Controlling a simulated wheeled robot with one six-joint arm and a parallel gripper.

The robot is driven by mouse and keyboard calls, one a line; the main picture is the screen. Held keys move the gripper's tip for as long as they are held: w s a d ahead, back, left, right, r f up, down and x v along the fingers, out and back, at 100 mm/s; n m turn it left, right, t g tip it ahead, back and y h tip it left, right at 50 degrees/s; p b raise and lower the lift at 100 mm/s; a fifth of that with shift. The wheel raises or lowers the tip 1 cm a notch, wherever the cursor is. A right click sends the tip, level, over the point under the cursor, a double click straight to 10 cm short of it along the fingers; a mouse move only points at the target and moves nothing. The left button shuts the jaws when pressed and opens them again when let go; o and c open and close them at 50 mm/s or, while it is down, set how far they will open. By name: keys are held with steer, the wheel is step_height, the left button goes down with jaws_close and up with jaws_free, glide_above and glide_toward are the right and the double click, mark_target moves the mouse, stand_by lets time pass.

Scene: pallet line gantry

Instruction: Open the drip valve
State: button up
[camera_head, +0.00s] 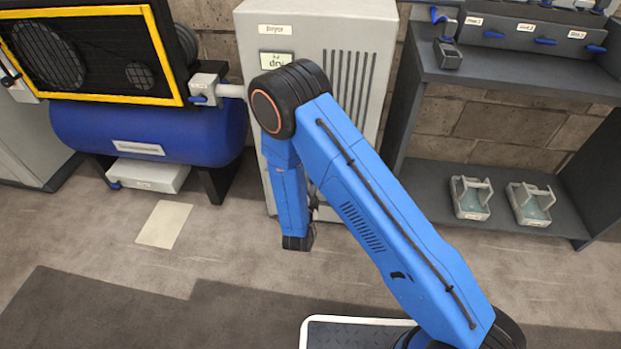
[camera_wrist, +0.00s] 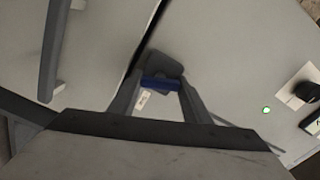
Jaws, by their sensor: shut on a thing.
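In the wrist view, my gripper (camera_wrist: 160,88) is shut on a blue lever (camera_wrist: 160,83), with one finger at each end of it. The lever sits on a grey block (camera_wrist: 163,66) with a small white label that I cannot read, so I cannot tell for sure that it is the drip valve. In the head view, my blue arm reaches down in front of the pale dryer cabinet (camera_head: 310,22). The gripper and the lever it holds are hidden or too small to make out there.
A blue tank (camera_head: 140,130) with a yellow-framed guard stands at left, a white box (camera_head: 150,175) with a blue lever under it. A dark shelf (camera_head: 520,75) with several blue levers is at right, two small trays below.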

steer(key=shift+d+f+m, duration=0.1)
steer(key=shift+f+m, duration=0.05)
steer(key=shift+m, duration=1.85)
steer(key=o, duration=1)
steer(key=shift+o, duration=0.2)
steer(key=shift+s, duration=0.1)
steer(key=s+a, duration=0.1)
steer(key=s, duration=1.6)
steer(key=shift+s+a, duration=0.15)
steer(key=shift+a, duration=0.1)
